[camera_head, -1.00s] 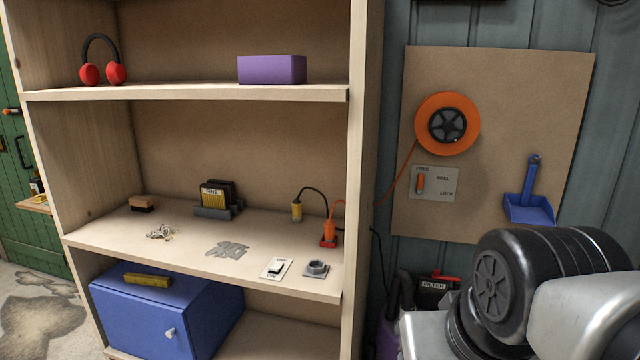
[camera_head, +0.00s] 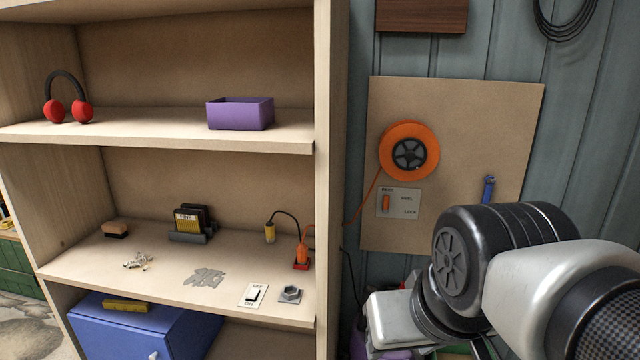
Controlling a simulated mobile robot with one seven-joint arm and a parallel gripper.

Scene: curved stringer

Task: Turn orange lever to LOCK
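The small orange lever (camera_head: 386,203) stands upright on a pale label plate (camera_head: 405,213) on the brown wall board. It points up, under the word at the plate's top left, which reads FREE in the earlier frame. LOCK is printed at the plate's lower right, REEL above it. An orange reel (camera_head: 409,150) with a black hub hangs just above the plate, and its orange cord runs down left to the shelf. My arm fills the lower right, in front of the board's lower right part. My gripper's fingers are not in view.
A wooden shelf unit (camera_head: 322,180) stands left of the board. Its middle shelf holds an orange plug (camera_head: 302,252), a yellow plug (camera_head: 270,232), an ON/OFF switch (camera_head: 254,295) and a grey nut-like piece (camera_head: 290,294). A blue scoop's handle (camera_head: 488,189) shows beside my arm.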

